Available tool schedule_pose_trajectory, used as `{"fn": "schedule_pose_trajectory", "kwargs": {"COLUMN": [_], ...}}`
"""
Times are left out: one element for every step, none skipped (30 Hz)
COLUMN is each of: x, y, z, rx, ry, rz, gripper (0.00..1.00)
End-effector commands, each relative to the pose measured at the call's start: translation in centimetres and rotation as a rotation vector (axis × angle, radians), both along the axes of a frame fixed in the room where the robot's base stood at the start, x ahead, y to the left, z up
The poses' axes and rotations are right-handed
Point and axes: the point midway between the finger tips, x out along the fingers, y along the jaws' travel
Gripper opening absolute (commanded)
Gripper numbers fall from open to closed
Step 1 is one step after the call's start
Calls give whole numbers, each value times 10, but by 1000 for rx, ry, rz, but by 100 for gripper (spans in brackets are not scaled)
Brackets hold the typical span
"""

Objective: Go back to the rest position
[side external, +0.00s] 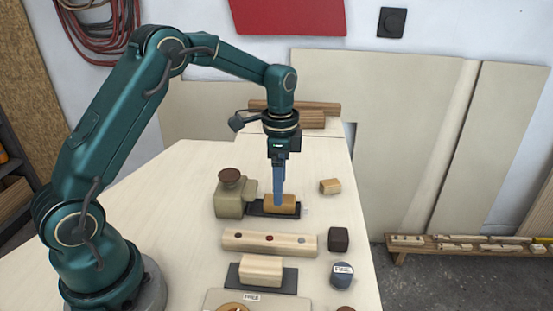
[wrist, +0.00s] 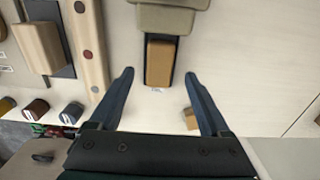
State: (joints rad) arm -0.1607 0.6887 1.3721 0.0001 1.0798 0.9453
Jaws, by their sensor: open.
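My gripper (side external: 279,187) points down over a tan wooden block (side external: 281,205) that lies on a dark pad (side external: 258,209). In the wrist view my gripper (wrist: 158,82) is open, with its two blue fingers spread apart on either side of the block (wrist: 160,62). Nothing is held between the fingers. In the side view the fingers overlap the block, and I cannot tell how far above it the tips are.
An olive body with a brown round top (side external: 230,176) stands left of the block. A wooden bar with coloured dots (side external: 270,241), another block (side external: 261,269) and a dark piece (side external: 338,239) lie in front. A small block (side external: 330,186) sits to the right. The table's left side is clear.

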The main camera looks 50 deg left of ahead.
Motion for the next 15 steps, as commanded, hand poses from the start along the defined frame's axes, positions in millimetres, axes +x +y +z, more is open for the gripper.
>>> {"fn": "schedule_pose_trajectory", "kwargs": {"x": [1, 1, 0, 0, 0, 0, 0, 0, 0, 0, 0, 0, 0, 0, 0], "y": [0, 0, 0, 0, 0, 0, 0, 0, 0, 0, 0, 0, 0, 0, -1], "z": [7, 10, 13, 14, 15, 16, 17, 17, 17, 17, 17, 17, 17, 17, 17], "rx": [1, 1, 0, 0, 0, 0, -1, 0, 0, 0, 0, 0, 0, 0, 0], "ry": [-4, -4, -3, -1, 0, 0, 1, 1, 1, 1, 1, 1, 1, 1, 0], "rz": [0, 0, 0, 0, 0, 0, 0, 0, 0, 0, 0, 0, 0, 0, -2], "gripper": [81, 81, 81, 81, 81, 81, 81, 81, 81, 81, 81, 81, 81, 81, 81]}}
